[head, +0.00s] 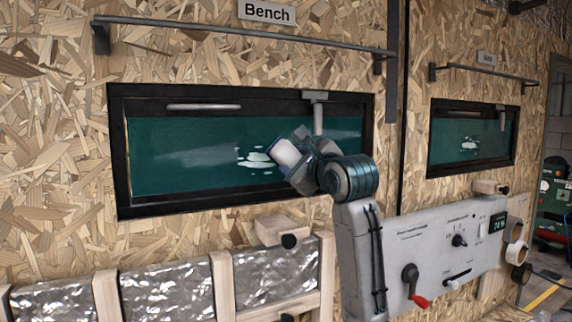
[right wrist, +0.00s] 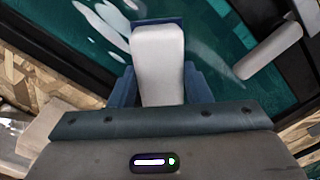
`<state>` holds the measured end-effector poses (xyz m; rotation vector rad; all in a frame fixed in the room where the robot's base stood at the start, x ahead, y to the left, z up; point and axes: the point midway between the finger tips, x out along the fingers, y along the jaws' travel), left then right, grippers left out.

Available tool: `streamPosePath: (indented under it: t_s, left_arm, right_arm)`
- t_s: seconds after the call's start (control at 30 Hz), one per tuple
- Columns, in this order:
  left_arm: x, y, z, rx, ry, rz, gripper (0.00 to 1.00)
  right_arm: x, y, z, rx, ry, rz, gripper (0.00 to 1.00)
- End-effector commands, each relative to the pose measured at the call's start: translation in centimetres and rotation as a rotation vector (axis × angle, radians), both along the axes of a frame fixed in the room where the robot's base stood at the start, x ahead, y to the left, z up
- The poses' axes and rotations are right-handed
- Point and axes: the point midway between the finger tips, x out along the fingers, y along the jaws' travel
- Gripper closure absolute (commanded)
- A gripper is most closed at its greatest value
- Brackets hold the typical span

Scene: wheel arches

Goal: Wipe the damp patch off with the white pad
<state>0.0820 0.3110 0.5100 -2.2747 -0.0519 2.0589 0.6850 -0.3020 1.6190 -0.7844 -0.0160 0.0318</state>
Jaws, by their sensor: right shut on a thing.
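The white pad (head: 286,153) is held in my right gripper (head: 297,160), close in front of the teal window pane (head: 165,172) under the Bench sign. In the right wrist view the pad (right wrist: 158,55) sits between the fingers of my right gripper (right wrist: 158,88). The damp patch (head: 256,160) shows as white blotches on the pane, just left of the pad; part of it may be hidden behind the pad. It also shows at the upper left of the right wrist view (right wrist: 108,25). I cannot tell whether the pad touches the pane. My left gripper is not in view.
A black frame (head: 117,160) surrounds the pane. A grey handle (head: 318,115) hangs from its top edge, right of the pad. A rail (head: 240,34) runs above. A second window (head: 468,140) with white marks is at right. A wooden block (head: 280,230) sits below the frame.

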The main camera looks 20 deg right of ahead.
Motion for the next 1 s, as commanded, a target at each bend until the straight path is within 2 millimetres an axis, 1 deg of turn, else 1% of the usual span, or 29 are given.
streamPosePath:
  t_s: [0.03,0.1,0.33,0.43,0.7,0.8,1.0]
  left_arm:
    - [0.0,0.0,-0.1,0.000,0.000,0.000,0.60]
    - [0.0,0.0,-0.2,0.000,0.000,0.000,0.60]
    - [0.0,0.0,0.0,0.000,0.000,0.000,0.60]
    - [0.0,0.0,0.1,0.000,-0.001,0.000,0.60]
    - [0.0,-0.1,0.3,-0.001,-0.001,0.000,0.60]
    - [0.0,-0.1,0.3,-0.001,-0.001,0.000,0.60]
    - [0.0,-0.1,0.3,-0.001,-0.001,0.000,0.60]
  right_arm:
    - [0.1,-0.5,-0.1,-0.001,0.004,-0.004,0.74]
    - [0.1,-0.8,-0.2,0.000,0.004,-0.003,0.74]
    - [0.3,-0.7,-0.1,0.001,0.004,0.000,0.74]
    - [0.4,-0.1,-0.1,0.002,0.004,0.001,0.74]
    - [0.5,2.4,-0.2,0.003,0.005,0.004,0.74]
    - [0.5,3.0,-0.2,0.002,0.006,0.001,0.74]
    - [0.5,3.5,-0.2,0.002,0.006,0.001,0.74]
